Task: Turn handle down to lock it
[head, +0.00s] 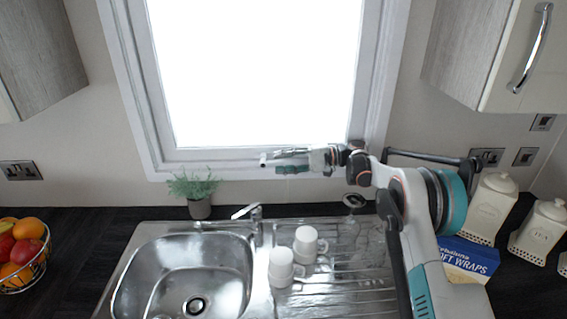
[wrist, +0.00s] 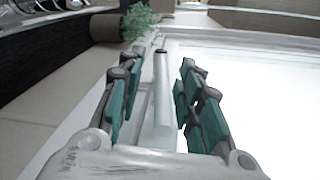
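The white window handle (wrist: 163,110) lies lengthwise between the two teal finger pads in the wrist view, its dark-capped end pointing away. In the head view my gripper (head: 279,161) reaches left along the window's bottom frame. A small pale piece (head: 264,159), seemingly the handle's end, shows just beyond the fingertips. The rest of the handle is hidden there by my gripper. The window (head: 165,160) looks closed.
A potted plant (head: 199,208) stands left below my gripper, behind the sink (head: 205,238) and tap (head: 257,222). White cups (head: 281,258) stand on the drainer. White canisters (head: 491,210) and a blue box (head: 467,255) are at right. A fruit basket (head: 40,270) is at left.

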